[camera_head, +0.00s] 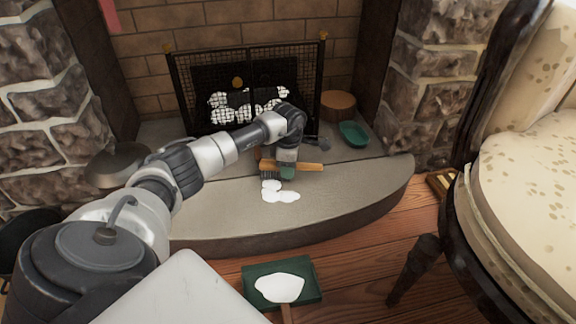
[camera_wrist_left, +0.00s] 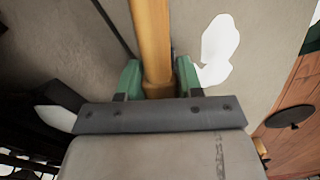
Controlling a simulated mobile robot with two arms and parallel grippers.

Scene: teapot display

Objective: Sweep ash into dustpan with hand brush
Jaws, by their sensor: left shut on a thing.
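My left gripper (camera_head: 287,172) is shut on the wooden handle of the hand brush (camera_head: 308,167) just above the stone hearth. In the left wrist view the green fingers of the left gripper (camera_wrist_left: 160,78) sit on both sides of the yellow-brown brush handle (camera_wrist_left: 151,40). The dark bristles show at the left end of the brush in the head view. White ash (camera_head: 280,194) lies on the hearth in front of the brush; it also shows in the left wrist view (camera_wrist_left: 217,48). The green dustpan (camera_head: 252,272) lies on the wood floor with white ash (camera_head: 280,288) on it. My right gripper is not in view.
The curved stone hearth (camera_head: 350,195) ends in a raised edge above the wood floor. A mesh fire screen (camera_head: 247,85) stands behind. A green dish (camera_head: 354,134) and a round wooden item (camera_head: 338,104) are at the back right. An armchair (camera_head: 530,160) stands at the right.

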